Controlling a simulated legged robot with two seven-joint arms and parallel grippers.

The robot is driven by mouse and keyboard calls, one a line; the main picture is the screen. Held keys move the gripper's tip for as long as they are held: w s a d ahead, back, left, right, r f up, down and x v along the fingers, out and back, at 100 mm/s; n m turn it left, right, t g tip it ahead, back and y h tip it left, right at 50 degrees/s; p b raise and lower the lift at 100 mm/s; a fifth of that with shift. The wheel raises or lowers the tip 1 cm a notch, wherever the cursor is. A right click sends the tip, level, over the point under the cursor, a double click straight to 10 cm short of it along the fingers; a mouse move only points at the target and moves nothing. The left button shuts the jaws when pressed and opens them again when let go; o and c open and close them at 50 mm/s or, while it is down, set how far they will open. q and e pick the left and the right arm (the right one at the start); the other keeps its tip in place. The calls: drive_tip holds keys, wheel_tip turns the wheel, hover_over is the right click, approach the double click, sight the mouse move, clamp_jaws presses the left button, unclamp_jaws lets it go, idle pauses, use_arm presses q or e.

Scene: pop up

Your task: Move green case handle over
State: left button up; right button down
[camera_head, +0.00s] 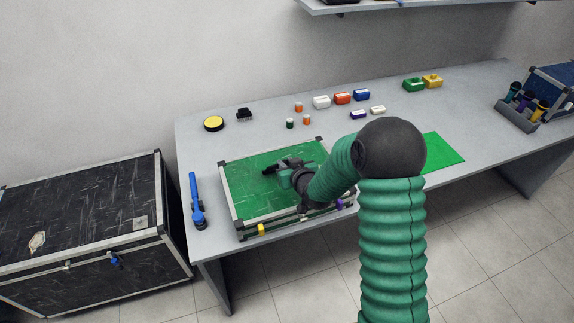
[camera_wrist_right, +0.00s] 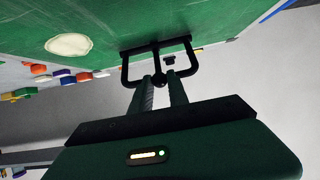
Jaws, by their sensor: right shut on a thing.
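The green case (camera_head: 245,180) lies flat on the grey table, with a scratched green top and metal edges. Its green face with a white oval patch fills the upper part of the right wrist view (camera_wrist_right: 105,30). A black U-shaped handle (camera_wrist_right: 126,72) is mounted on this face. My right gripper (camera_wrist_right: 161,80) is shut on the handle's bar, near its middle. In the head view, my right gripper (camera_head: 283,176) is over the middle of the case top, and my green arm hides the case's right part. The handle is hard to make out there. My left gripper is not in view.
A blue tool (camera_head: 197,205) lies left of the case. A yellow-topped round tin (camera_head: 214,124) and several small coloured boxes and jars stand behind it. A green mat (camera_head: 442,150) lies to the right. A black trunk (camera_head: 85,230) stands on the floor at left.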

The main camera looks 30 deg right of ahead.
drive_tip(key=shift+w+r, duration=0.1)
drive_tip(key=shift+r, duration=0.05)
drive_tip(key=shift+w+d+r+p, duration=0.15)
drive_tip(key=shift+w+r, duration=0.1)
drive_tip(key=shift+w, duration=0.2)
drive_tip(key=shift+w+d+r+p, duration=0.1)
drive_tip(key=shift+w+r+p, duration=0.1)
drive_tip(key=shift+w, duration=0.4)
drive_tip(key=shift+w+d+r, duration=0.1)
drive_tip(key=shift+w+d, duration=0.1)
drive_tip(key=shift+w, duration=0.85)
